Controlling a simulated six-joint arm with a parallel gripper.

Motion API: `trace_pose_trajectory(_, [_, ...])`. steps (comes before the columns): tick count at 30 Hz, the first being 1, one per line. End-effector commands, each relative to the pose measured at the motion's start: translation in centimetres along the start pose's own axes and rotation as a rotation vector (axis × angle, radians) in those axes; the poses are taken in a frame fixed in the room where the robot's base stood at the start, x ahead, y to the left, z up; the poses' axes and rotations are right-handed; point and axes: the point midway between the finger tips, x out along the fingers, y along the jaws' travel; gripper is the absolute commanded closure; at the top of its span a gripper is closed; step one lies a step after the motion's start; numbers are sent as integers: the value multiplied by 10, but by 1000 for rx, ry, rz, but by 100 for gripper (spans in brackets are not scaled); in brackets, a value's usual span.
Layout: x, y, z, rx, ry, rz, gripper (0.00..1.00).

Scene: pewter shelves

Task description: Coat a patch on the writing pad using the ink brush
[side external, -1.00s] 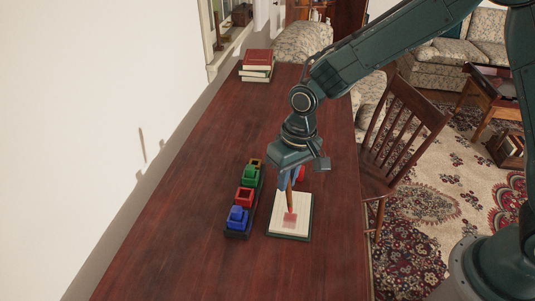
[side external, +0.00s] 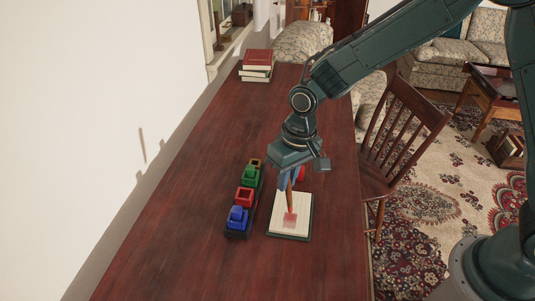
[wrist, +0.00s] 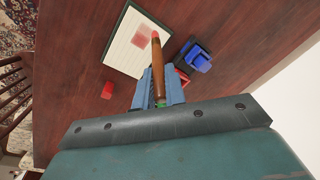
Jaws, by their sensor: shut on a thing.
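The writing pad (side external: 303,203) lies on the table, cream with a dark green edge; it also shows in the wrist view (wrist: 122,55). A pale red patch (side external: 289,222) is on its near part, and it shows in the wrist view too (wrist: 140,41). My gripper (side external: 291,181) is above the pad, shut on the ink brush (side external: 291,198), which has a brown handle and a red tip. In the wrist view the brush (wrist: 158,68) stands between the blue fingers. Its tip is over or at the patch; contact is hard to tell.
A toy train (side external: 244,196) with blue, red and green parts stands left of the pad. A red block (wrist: 107,90) sits near the pad, partly hidden in the side view. Books (side external: 257,64) are stacked at the far end. A wooden chair (side external: 405,120) stands at the right. The near table is clear.

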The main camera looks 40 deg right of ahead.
Motion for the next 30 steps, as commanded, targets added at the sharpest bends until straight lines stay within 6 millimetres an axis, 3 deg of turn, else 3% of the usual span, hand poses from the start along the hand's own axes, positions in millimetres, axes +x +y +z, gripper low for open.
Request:
trace_pose_trajectory(8, [17, 2, 2, 0, -3, 1, 100])
trace_pose_trajectory(27, [78, 9, 6, 0, -4, 1, 100])
trace_pose_trajectory(30, [78, 16, -1, 2, 0, 1, 100])
